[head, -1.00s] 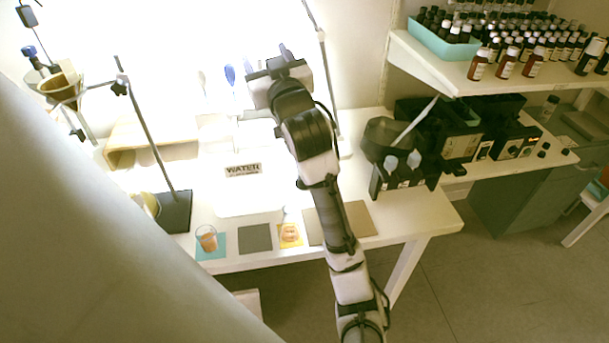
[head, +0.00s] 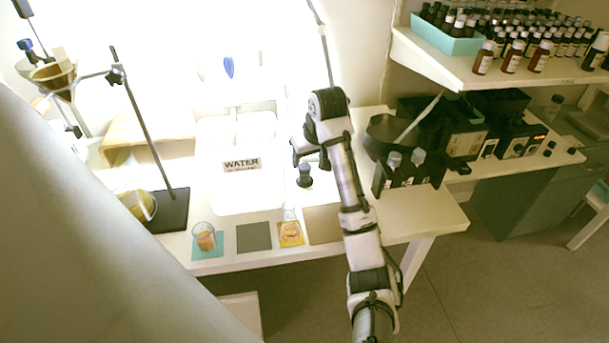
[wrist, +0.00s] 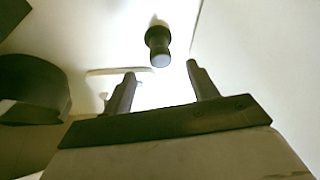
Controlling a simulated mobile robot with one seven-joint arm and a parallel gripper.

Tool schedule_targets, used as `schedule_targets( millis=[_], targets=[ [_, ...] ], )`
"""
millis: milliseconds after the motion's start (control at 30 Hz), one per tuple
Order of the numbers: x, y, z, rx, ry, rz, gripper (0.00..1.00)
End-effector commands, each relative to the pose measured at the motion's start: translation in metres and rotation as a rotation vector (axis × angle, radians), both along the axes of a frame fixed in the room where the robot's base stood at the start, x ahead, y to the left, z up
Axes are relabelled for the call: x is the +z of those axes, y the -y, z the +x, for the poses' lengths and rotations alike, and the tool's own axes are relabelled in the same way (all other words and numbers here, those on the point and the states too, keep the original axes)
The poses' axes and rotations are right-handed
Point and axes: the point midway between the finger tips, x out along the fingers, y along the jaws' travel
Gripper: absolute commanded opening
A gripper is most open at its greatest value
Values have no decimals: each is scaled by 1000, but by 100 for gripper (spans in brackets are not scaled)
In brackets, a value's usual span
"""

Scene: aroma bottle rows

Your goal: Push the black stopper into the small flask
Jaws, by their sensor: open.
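The black stopper (head: 304,175) stands on the white table behind the brown mat, just below my gripper (head: 311,158) in the head view. In the wrist view the stopper (wrist: 158,46) is ahead of my gripper (wrist: 160,69), in line with the gap between the fingertips and apart from them. My gripper is open and empty. The small flask (head: 290,229) has a clear neck and orange contents. It stands on a yellow mat at the table's front, left of and nearer than the stopper. I cannot make out the flask in the wrist view.
A beaker (head: 204,237) with orange contents stands on a teal mat at the front left. A grey mat (head: 254,237) and a brown mat (head: 323,224) flank the flask. A tray labelled WATER (head: 242,164) lies behind. A rack with bottles (head: 407,172) stands right of my arm.

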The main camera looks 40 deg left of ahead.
Motion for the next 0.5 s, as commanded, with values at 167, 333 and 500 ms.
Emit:
schedule_targets(
  millis=[167, 333, 500],
  targets=[
    [-16, -6, 4, 0, 1, 0, 58],
    [-26, -14, 7, 0, -1, -2, 58],
    [-48, -27, 14, -1, 0, -2, 58]
  ],
)
